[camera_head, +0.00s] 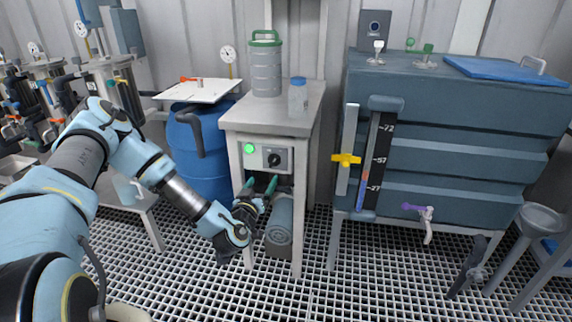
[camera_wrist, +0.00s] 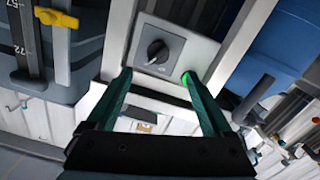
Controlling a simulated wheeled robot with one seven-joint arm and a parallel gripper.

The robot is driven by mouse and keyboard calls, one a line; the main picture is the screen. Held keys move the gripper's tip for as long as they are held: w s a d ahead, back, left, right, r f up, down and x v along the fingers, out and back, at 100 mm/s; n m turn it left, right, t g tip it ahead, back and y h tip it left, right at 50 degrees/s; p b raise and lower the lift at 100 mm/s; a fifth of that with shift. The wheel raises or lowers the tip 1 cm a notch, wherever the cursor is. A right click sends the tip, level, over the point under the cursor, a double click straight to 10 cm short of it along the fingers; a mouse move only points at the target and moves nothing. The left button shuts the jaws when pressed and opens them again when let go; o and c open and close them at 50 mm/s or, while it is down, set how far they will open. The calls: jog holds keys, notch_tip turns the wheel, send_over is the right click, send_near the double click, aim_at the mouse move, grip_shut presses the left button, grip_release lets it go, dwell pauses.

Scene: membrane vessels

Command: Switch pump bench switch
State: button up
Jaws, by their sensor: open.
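The pump bench (camera_head: 273,121) is a grey stand with a control panel on its upper front. The panel carries a black rotary switch (camera_head: 274,160) on a grey plate and a lit green lamp (camera_head: 249,148) to its left. In the wrist view the switch (camera_wrist: 157,50) is at upper centre, and the green lamp (camera_wrist: 186,79) is partly behind a fingertip. My gripper (camera_head: 262,184) is open and empty, its green fingers pointing up just below the panel. In the wrist view my gripper (camera_wrist: 157,80) has its fingers spread below the switch, apart from the knob.
A green-lidded canister (camera_head: 265,68) and a blue-capped bottle (camera_head: 298,97) stand on the bench top. A pump cylinder (camera_head: 280,226) sits underneath. A blue barrel (camera_head: 197,140) is left; a large blue-grey tank (camera_head: 460,130) with a yellow valve (camera_head: 346,159) is right.

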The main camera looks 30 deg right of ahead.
aim_at(272, 163)
jog(key=x, duration=1)
jog(key=shift+w+d+r+p, duration=0.15)
jog(key=shift+d+r+p, duration=0.05)
jog(key=shift+d+p, duration=0.2)
jog(key=shift+a, duration=0.1)
grip_shut()
jog(key=shift+n, duration=0.3)
